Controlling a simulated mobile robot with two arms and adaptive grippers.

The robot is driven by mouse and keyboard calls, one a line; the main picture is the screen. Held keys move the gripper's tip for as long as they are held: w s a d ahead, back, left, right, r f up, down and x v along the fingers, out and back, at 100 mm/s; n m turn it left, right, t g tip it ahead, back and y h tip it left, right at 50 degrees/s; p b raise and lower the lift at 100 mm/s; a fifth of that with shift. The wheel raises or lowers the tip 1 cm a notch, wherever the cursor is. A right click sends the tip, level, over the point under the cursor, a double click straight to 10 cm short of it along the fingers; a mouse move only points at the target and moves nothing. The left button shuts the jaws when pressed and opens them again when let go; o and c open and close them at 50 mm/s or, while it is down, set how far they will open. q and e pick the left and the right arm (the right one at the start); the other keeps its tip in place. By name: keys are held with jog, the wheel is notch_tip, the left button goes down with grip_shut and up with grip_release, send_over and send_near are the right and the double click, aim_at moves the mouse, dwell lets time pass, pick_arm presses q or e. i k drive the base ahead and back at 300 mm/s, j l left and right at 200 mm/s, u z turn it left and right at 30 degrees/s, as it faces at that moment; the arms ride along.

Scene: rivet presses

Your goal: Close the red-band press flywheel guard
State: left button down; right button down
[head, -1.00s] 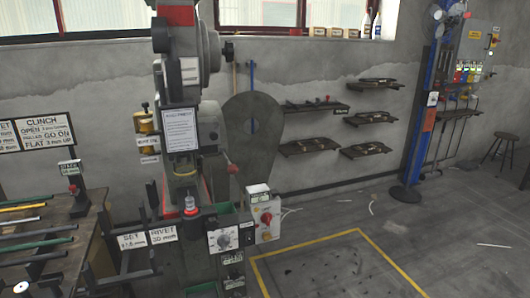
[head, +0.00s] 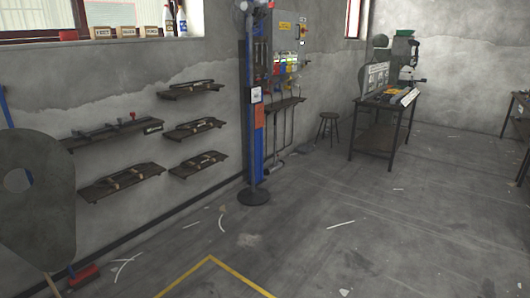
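The red-band press is outside the head view now. A dark grey teardrop-shaped plate (head: 40,225) with a round hole stands at the left edge, in front of the wall. It could be a flywheel guard, but I cannot tell whether it belongs to the red-band press, or whether it is hinged or leaning. Neither of my grippers is in view.
Wall shelves (head: 125,182) hold dark parts. A blue post (head: 256,130) on a round base stands near a panel (head: 287,45). A stool (head: 328,128) and a bench (head: 375,115) with a small machine (head: 404,55) are farther back. Open floor (head: 380,230) has scattered scraps.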

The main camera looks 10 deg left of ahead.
aim_at(38, 223)
jog(key=i+u, duration=0.2)
jog(key=i, duration=0.25)
jog(key=i+l+u, duration=0.1)
jog(key=i+u, duration=0.15)
jog(key=i, duration=0.2)
jog(key=i+l+u, duration=0.2)
jog(key=i, duration=0.25)
